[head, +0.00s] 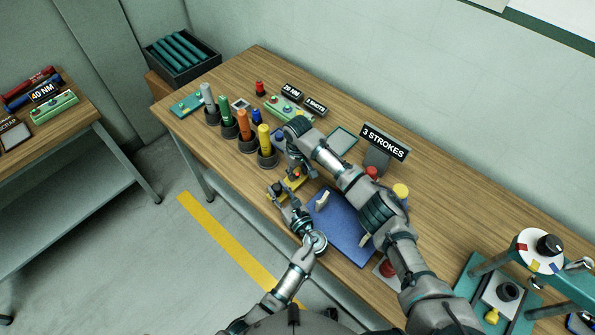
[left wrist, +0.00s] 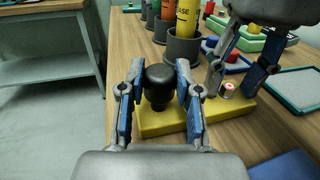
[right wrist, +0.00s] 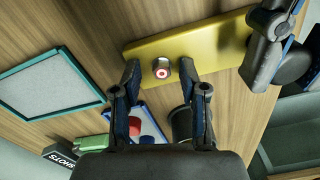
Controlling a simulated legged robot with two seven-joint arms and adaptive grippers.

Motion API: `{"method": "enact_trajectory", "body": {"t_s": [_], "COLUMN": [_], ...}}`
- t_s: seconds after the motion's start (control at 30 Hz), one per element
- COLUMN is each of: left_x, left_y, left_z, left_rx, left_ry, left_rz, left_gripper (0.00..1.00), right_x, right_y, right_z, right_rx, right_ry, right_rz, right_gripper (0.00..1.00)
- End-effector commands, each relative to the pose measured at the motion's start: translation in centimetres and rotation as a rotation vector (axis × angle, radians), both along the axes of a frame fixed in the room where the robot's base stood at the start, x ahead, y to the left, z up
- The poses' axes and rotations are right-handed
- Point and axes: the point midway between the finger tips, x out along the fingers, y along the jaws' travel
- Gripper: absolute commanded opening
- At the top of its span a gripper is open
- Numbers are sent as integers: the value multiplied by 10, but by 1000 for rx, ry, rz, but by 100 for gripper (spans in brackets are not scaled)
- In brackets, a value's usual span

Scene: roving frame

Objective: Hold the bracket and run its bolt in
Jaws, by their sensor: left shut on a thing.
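The yellow bracket (head: 287,191) lies flat near the front edge of the wooden bench; its plate also shows in the left wrist view (left wrist: 163,124) and the right wrist view (right wrist: 205,45). A black knob (left wrist: 160,84) stands on one end of it. My left gripper (left wrist: 156,77) is shut on this knob. The bolt (right wrist: 161,68), with a pale head marked by a red ring, stands at the other part of the bracket. My right gripper (right wrist: 159,72) is open, with one finger on each side of the bolt head and visible gaps. The bolt's lower part is hidden.
Several coloured cylinders in dark cups (head: 245,132) stand close behind the bracket. A blue mat (head: 343,232) lies to its right, below my right arm. A teal-framed tray (head: 342,141) and a "3 STROKES" sign (head: 384,141) are farther back.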

Motion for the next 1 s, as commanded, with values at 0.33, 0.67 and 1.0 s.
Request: {"method": "enact_trajectory", "body": {"t_s": [0.33, 0.67, 1.0], "left_x": [-1, -1, -1], "left_y": [1, 1, 0], "left_z": [-4, -4, -4], "left_rx": [0, 0, 0], "left_ry": [8, 8, 8], "left_rz": [1, 0, 0], "left_gripper": [0, 0, 0], "right_x": [0, 1, 0], "right_y": [1, 1, 0], "right_z": [7, 74, 117], "right_rx": [2, 2, 1], "right_ry": [-1, -2, 0], "right_rz": [2, 1, 1], "right_gripper": [44, 44, 44]}}
